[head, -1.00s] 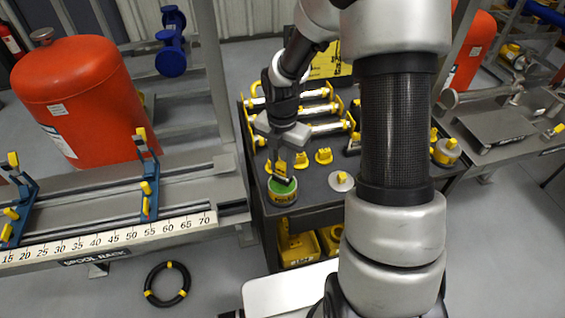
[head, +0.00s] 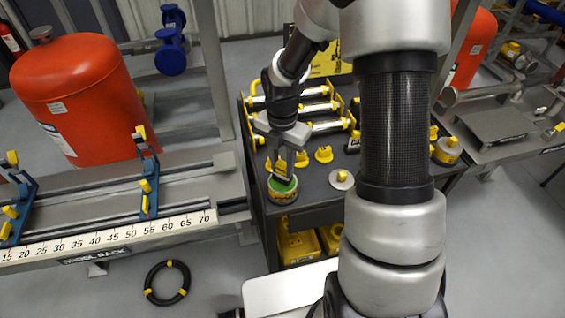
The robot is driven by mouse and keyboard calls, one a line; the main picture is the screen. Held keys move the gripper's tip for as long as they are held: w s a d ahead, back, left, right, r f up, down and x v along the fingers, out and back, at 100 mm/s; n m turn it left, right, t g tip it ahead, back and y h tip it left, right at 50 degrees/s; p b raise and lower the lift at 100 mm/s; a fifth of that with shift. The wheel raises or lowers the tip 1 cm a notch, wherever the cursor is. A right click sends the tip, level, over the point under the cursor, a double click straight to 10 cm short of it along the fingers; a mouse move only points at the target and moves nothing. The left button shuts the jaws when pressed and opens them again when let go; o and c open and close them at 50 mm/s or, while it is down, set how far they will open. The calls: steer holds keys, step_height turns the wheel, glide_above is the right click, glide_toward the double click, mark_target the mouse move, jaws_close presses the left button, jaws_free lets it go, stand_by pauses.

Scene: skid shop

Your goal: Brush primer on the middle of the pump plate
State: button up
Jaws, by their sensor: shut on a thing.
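My gripper (head: 280,152) points down at the front left of the dark cart, just over a primer can (head: 283,196) with a green top and a yellow label. It is shut on a small brush (head: 281,168) with yellow showing on it. The brush reaches down to the can's top; its bristles are too small and dark to make out. A flat grey plate (head: 492,127) lies on the bench at the right and may be the pump plate; I cannot tell for sure.
On the cart (head: 315,202) stand yellow-topped pieces (head: 323,154), a round disc (head: 341,180) and silver rods with yellow ends (head: 318,108). A spool rack (head: 110,238) is at the left. A black ring (head: 167,283) lies on the floor. My arm hides part of the cart.

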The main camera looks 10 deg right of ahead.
mark_target(283, 163)
steer(key=shift+f, duration=0.5)
stand_by(1.3)
step_height(283, 163, up, 7)
steer(key=p, duration=0.6)
stand_by(0.9)
